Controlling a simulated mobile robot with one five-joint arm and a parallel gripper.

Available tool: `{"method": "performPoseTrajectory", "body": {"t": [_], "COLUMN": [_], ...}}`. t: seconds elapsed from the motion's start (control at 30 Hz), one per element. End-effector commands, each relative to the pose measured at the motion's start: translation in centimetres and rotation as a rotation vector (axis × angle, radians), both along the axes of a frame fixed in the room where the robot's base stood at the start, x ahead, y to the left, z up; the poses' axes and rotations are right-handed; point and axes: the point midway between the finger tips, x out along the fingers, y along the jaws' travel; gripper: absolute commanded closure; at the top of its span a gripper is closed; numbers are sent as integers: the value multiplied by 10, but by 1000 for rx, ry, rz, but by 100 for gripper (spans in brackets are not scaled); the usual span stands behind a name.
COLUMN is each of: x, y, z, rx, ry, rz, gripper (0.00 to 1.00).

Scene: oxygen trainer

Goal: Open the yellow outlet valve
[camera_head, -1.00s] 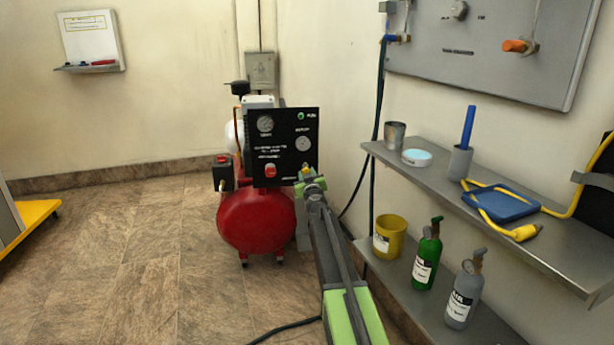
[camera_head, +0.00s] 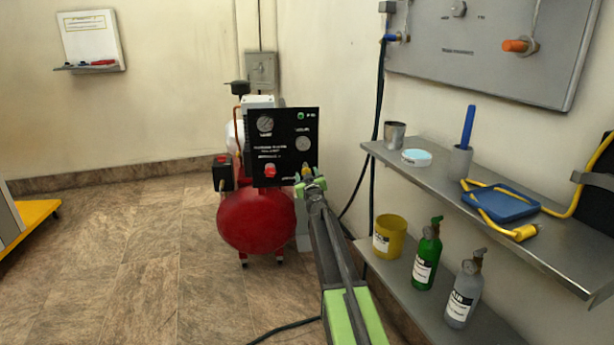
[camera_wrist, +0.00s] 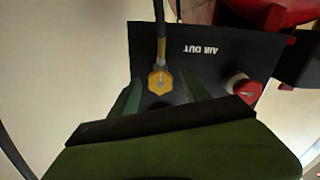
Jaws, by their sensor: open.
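The yellow outlet valve (camera_wrist: 160,82) is a small yellow knob with a hose fitting on the black panel, near the words AIR OUT, in the upside-down wrist view. In the head view the yellow valve (camera_head: 306,171) shows at the panel's lower right corner, partly hidden by my gripper. My gripper (camera_head: 311,184) is open in front of it. In the wrist view the green fingers of my gripper (camera_wrist: 160,98) stand on both sides of the knob. I cannot tell whether they touch it.
The black panel (camera_head: 285,130) is on the red compressor (camera_head: 255,220). A red knob (camera_wrist: 243,87) sits beside the valve. A shelf (camera_head: 520,225) with a blue tray (camera_head: 502,204) and bottles below stands at right.

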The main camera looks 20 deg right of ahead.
Motion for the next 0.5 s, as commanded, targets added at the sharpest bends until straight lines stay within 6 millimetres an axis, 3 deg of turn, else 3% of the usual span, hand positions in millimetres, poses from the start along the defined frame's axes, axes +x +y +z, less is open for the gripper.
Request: {"method": "performPoseTrajectory", "body": {"t": [0.17, 0.5], "x": [-33, -126], "y": [8, 31], "z": [0, 0], "rx": [0, 0], "ry": [0, 1], "rz": [0, 0], "gripper": [45, 45]}}
